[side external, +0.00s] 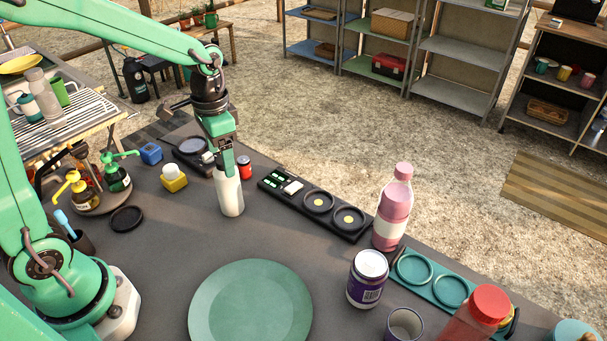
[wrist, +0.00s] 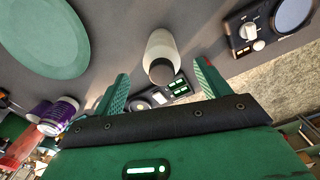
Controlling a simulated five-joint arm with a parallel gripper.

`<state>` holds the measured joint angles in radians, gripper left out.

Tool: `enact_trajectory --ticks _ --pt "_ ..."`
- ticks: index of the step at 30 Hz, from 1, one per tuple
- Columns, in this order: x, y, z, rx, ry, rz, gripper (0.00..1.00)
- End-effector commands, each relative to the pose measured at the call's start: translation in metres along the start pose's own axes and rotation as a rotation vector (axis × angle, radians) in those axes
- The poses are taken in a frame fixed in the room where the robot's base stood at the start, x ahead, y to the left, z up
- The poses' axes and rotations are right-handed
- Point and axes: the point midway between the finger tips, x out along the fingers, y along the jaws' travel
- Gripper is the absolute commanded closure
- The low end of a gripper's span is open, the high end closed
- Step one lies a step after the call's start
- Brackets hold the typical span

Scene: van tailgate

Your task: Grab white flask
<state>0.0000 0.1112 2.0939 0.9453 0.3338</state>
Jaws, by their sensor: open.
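The white flask (side external: 231,196) stands upright on the dark grey table near the middle of the side view. In the wrist view the flask (wrist: 163,48) shows its white body, with its top end towards me. My gripper (side external: 228,166) points down at the top of the flask, and its fingers hide part of the flask's upper end. In the wrist view my gripper (wrist: 161,84) is open, with one finger on each side of the line to the flask. The fingers are not closed on it. I cannot tell how far down they reach beside it.
A green plate (side external: 250,305) lies in front of the flask. A black panel with rings (side external: 313,203) is close on its right. A small red-lidded jar (side external: 244,168) stands just behind, and a yellow bottle (side external: 173,179) to the left. A pink bottle (side external: 393,210) stands further right.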

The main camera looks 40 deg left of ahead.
Motion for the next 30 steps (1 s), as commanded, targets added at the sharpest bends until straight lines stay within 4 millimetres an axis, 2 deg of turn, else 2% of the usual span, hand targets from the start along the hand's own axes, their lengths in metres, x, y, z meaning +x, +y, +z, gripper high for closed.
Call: enact_trajectory --ticks 11,24,30 --pt "0.011 0.000 0.000 0.000 0.000 0.000 0.25" --pt "0.054 -0.002 -0.003 0.000 -0.001 0.000 0.25" --pt "0.059 -0.002 -0.003 0.000 0.001 0.000 0.25"
